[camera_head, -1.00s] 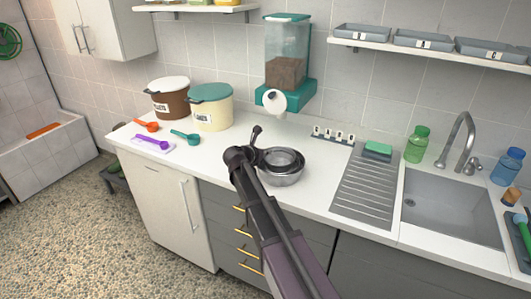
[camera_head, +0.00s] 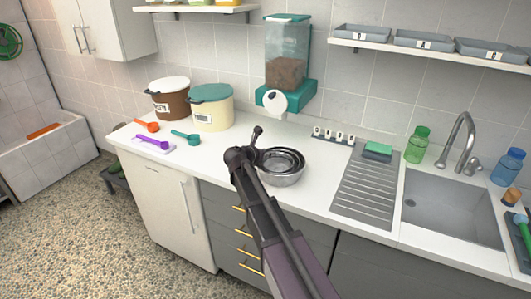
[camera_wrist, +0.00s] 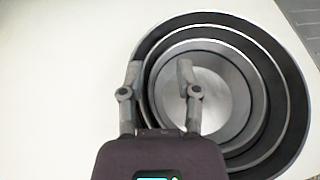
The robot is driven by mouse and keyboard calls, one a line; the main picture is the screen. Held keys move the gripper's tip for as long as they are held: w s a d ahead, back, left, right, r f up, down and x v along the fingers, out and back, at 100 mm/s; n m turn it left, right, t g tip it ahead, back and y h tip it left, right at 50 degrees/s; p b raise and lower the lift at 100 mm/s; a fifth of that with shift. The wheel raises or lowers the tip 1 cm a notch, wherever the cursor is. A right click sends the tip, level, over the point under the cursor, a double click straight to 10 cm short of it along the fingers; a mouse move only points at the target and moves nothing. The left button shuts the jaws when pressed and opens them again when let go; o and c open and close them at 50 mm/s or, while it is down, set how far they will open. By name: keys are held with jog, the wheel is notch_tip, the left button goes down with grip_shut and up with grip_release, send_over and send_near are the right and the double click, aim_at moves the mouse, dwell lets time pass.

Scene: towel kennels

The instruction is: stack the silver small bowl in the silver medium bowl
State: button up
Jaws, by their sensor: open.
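The silver small bowl (camera_wrist: 220,95) is the innermost of a nest of round bowls in the wrist view. Around it is the wall of the silver medium bowl (camera_wrist: 277,95), and outside that a larger rim (camera_wrist: 299,95). In the head view the nested silver bowls (camera_head: 284,179) stand upright on the counter, partly behind my arm. My gripper (camera_wrist: 158,75) is open at the left side of the nest. Its right finger is over the inside of the small bowl and its left finger is outside that bowl's wall. Whether either finger touches a wall cannot be told.
The white counter (camera_head: 325,196) has free room around the bowls. A teal-based dispenser (camera_head: 287,75) hangs behind them. Two lidded tubs (camera_head: 210,110) and coloured scoops lie left. A ridged drainboard (camera_head: 366,188) and sink (camera_head: 450,205) lie right.

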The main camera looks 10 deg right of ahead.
jog(key=shift+r+p, duration=0.45)
jog(key=p+v, duration=0.4)
jog(key=v, duration=0.8)
